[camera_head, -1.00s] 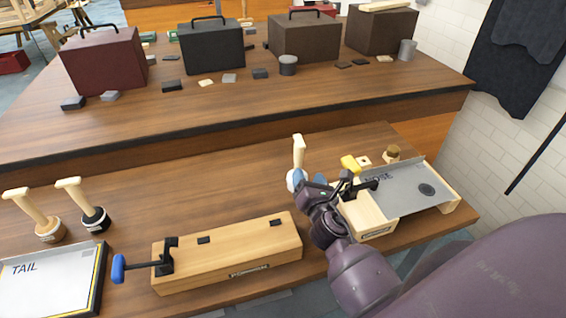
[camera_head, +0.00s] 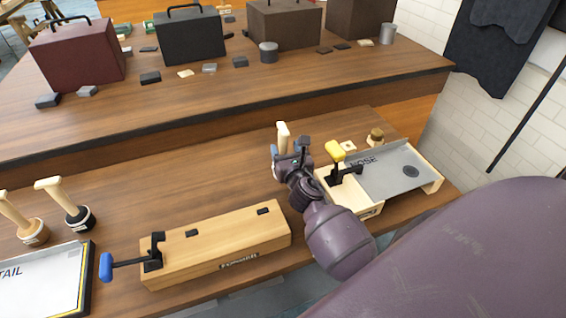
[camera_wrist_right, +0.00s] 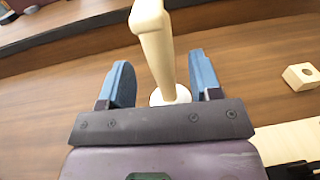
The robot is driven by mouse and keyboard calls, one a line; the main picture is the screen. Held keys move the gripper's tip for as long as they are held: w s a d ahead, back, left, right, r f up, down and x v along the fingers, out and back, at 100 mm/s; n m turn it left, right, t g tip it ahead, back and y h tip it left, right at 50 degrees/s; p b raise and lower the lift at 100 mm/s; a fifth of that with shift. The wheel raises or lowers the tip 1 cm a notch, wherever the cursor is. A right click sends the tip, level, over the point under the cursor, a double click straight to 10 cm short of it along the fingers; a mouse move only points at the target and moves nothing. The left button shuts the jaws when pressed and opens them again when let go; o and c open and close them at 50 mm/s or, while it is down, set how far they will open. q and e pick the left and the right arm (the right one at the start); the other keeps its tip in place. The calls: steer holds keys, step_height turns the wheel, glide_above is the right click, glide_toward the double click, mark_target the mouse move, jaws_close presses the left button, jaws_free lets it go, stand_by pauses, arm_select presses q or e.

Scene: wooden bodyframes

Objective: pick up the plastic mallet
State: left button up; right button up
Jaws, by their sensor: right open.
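The mallet with a white head and cream handle stands upright, handle up, on the near bench; its handle (camera_head: 283,132) shows in the head view. In the right wrist view, its handle (camera_wrist_right: 158,45) rises between the two blue fingers, with the white head low between them. My right gripper (camera_head: 289,149) is open at the mallet, one finger on each side. Gaps show between handle and fingers in the right wrist view (camera_wrist_right: 160,70). The white head is mostly hidden by the gripper in the head view. My left gripper is out of view.
Two other mallets, one tan-headed (camera_head: 33,232) and one black-headed (camera_head: 79,217), stand at the left. A wooden clamp block (camera_head: 215,250) lies in front. The NOSE fixture (camera_head: 395,172) with a yellow-handled clamp (camera_head: 335,151) is close right. Cases stand on the far bench.

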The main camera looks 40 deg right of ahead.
steer(key=shift+x, duration=2.55)
steer(key=shift+c, duration=0.5)
steer(key=shift+r, duration=0.1)
steer(key=c, duration=0.9)
